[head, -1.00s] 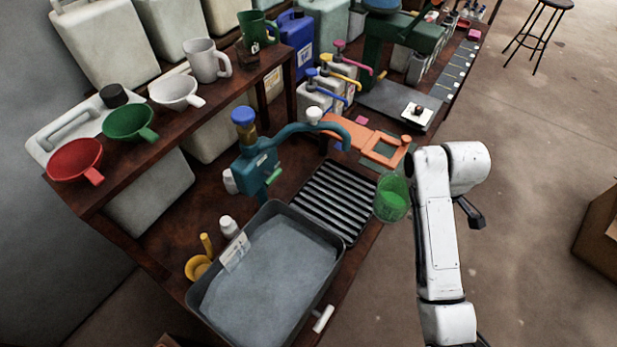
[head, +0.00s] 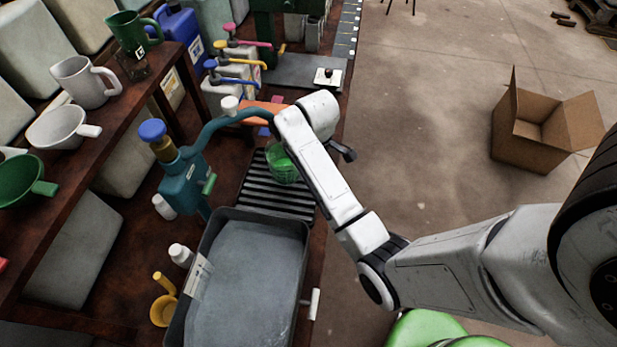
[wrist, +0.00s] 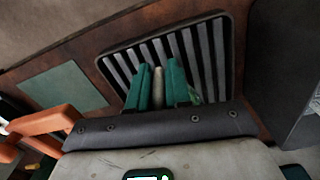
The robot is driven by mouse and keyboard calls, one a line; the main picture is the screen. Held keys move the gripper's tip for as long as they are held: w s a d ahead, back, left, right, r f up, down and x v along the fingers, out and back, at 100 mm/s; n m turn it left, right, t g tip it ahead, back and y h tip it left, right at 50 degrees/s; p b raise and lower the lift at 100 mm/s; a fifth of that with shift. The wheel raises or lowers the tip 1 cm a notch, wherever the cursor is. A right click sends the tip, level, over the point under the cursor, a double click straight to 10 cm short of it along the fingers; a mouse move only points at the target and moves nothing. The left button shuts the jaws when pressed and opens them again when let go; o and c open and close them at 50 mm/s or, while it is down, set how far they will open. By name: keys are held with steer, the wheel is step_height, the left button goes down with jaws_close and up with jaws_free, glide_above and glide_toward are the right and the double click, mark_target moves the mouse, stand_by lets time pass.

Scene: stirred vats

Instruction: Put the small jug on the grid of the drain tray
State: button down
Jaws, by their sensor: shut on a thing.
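The small jug (head: 283,168) looks see-through and green in the head view, over the far part of the drain tray. My gripper (wrist: 160,85) has green fingers shut on a thin pale piece, apparently the jug's handle (wrist: 158,92). The jug's body is mostly hidden in the wrist view. In the head view my arm's end covers the grip. The drain tray (head: 262,201) is a dark tray with a barred grid; its bars also show in the wrist view (wrist: 205,52), behind the fingers. I cannot tell whether the jug touches the grid.
A grey basin (head: 302,262) adjoins the tray's near end. A teal pump with a curved spout (head: 188,180) stands at the left and arches over near my arm. An orange stand (head: 262,112) is behind the tray. A shelf with mugs and funnels (head: 85,165) is left.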

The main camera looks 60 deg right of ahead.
steer(key=shift+w+a+f, duration=0.15)
steer(key=shift+w+f, duration=0.6)
steer(key=shift+f, duration=0.25)
steer(key=shift+w+f+p, duration=0.1)
steer(key=shift+f+p, duration=0.2)
steer(key=shift+f, duration=1.4)
steer(key=shift+f, duration=0.15)
steer(key=c, duration=1.1)
jaws_free()
steer(key=shift+o, duration=0.2)
step_height(320, 180, up, 12)
steer(key=shift+r, duration=0.2)
